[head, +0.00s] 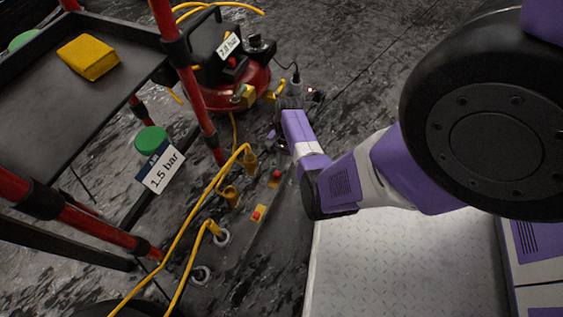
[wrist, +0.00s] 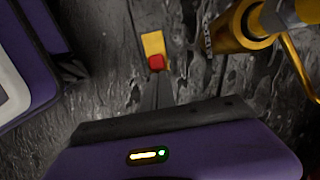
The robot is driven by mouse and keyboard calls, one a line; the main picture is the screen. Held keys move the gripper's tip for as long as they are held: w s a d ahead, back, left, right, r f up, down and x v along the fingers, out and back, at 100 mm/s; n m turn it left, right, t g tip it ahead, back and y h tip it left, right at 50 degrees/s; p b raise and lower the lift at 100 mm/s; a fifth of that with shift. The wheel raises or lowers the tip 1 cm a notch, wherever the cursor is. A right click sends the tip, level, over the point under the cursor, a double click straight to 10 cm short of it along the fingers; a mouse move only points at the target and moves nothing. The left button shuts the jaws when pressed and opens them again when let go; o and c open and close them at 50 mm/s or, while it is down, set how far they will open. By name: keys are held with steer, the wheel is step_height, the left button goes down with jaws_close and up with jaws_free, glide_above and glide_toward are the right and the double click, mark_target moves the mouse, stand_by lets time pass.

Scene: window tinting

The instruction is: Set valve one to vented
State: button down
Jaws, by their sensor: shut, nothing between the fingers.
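Two small yellow-and-red valve-like pieces sit near the brass fittings in the head view, one upper (head: 276,178) and one lower (head: 258,213). I cannot tell which is valve one, and no label on them is readable. In the wrist view one such piece (wrist: 153,48) shows a yellow body with a red end toward my gripper. My gripper (head: 280,143) is shut and empty, above and beyond the upper piece in the head view. Its fingertips are small and partly hidden by my arm. A dark edge and my purple housing fill the bottom of the wrist view.
A brass fitting (wrist: 236,32) stands close beside the piece. Yellow hoses (head: 190,240) run along the left. A red compressor (head: 235,92) marked 7.0 bar stands behind. A red-legged cart (head: 105,125) and a 1.5 bar tag (head: 161,172) are at left.

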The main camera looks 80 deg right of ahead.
mark_target(276, 175)
steer(key=a+p, duration=0.1)
steer(key=p, duration=0.1)
steer(key=a, duration=0.1)
steer(key=shift+w+a+r+p, duration=0.25)
steer(key=shift+w+a+p, duration=0.05)
steer(key=shift+p, duration=0.1)
steer(key=shift+a+f, duration=0.1)
steer(key=shift+a, duration=0.25)
steer(key=shift+w+a+f, duration=0.1)
steer(key=shift+a+f, duration=0.05)
